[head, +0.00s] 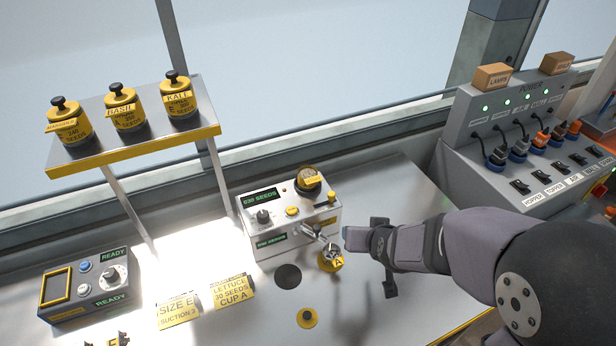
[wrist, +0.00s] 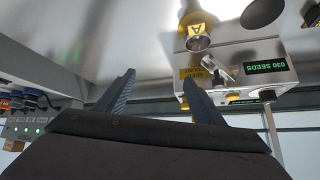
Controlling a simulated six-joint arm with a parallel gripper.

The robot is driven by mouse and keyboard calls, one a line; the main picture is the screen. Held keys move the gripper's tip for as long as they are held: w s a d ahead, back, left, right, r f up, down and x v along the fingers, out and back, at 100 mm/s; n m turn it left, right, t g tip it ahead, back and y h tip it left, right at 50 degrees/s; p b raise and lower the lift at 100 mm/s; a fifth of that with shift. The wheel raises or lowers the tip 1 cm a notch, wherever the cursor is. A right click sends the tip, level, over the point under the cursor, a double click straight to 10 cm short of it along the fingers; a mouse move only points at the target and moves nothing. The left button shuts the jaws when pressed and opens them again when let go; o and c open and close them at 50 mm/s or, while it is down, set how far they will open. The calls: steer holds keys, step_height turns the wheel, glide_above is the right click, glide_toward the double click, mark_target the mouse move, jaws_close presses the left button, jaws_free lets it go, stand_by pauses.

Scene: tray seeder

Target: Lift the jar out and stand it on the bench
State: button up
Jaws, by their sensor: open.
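A round, dark-topped jar (head: 308,178) with a yellow label sits in the top of the grey seeder box (head: 290,226), at its back right. I cannot make out the jar clearly there.
A raised shelf (head: 135,145) at the left holds several yellow jars. A control box (head: 85,285) and label cards (head: 232,291) lie in front of it. A power panel (head: 520,120) with plugs stands at the right. Bare bench (head: 375,185) shows right of the seeder.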

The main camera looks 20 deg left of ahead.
mark_target(309, 180)
steer(key=w+a+r+n+t+y+p, duration=0.1)
steer(key=a+r+t, duration=0.15)
steer(key=a, duration=0.45)
steer(key=w+a+r+n+t+y, duration=0.1)
steer(key=a+r+t+y, duration=0.15)
steer(key=a, duration=0.45)
steer(key=shift+h, duration=0.45)
steer(key=shift+r+p+x, duration=0.15)
steer(key=shift+p+x, duration=0.6)
steer(key=shift+x, duration=0.85)
steer(key=shift+r+p+x, duration=0.1)
steer(key=shift+p+x, duration=0.6)
steer(key=shift+x, duration=0.95)
steer(key=shift+w+a, duration=0.1)
steer(key=shift+a, duration=0.05)
steer(key=shift+w+a+f+p, duration=0.15)
steer(key=shift+w+a+p, duration=0.2)
steer(key=shift+w+p, duration=0.4)
steer(key=shift+p+x, duration=0.8)
steer(key=shift+x, duration=0.9)
steer(key=shift+f, duration=0.1)
steer(key=shift+a, duration=0.1)
steer(key=c, duration=1.1)
